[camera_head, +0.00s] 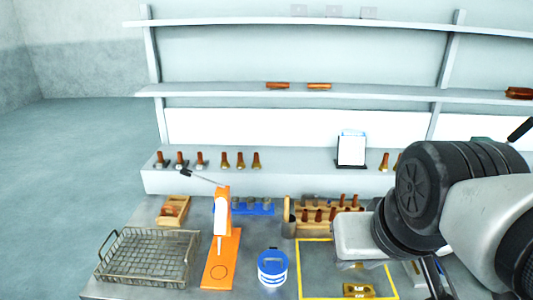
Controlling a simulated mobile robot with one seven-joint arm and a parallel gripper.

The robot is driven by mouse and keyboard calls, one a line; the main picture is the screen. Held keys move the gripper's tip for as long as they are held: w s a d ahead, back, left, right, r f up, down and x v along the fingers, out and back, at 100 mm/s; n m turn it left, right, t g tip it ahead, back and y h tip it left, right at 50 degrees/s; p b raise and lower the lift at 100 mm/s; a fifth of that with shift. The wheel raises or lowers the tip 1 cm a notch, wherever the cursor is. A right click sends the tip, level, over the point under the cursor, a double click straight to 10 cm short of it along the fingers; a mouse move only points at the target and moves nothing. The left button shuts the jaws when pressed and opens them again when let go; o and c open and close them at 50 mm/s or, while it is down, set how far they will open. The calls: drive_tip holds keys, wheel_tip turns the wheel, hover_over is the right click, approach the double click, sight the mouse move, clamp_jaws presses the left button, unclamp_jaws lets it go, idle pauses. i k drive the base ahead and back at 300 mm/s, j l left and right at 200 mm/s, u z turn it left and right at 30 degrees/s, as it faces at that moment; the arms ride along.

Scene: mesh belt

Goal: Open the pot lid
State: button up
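A small white pot with blue bands (272,269) stands upright on the grey workbench, near its front edge, just right of the orange stand. Its top shows a blue rim and a blue part across it; the lid appears to be on, but the detail is too small to be sure. My gripper (436,281) is at the lower right, well to the right of the pot and apart from it. Only dark finger parts show beneath my arm, so its opening is unclear.
An orange stand (222,258) is close on the pot's left, with a wire mesh basket (148,258) farther left. Behind are a blue tray (252,210) and a wooden rack (318,227) of brown-handled tools. A yellow-outlined area (301,270) lies right of the pot, holding a brass-coloured block (358,290).

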sight(272, 262)
drive_tip(key=i+j, duration=0.1)
drive_tip(key=j, duration=0.6)
drive_tip(key=j+z, duration=0.1)
drive_tip(key=j, duration=0.6)
drive_tip(key=i, duration=0.05)
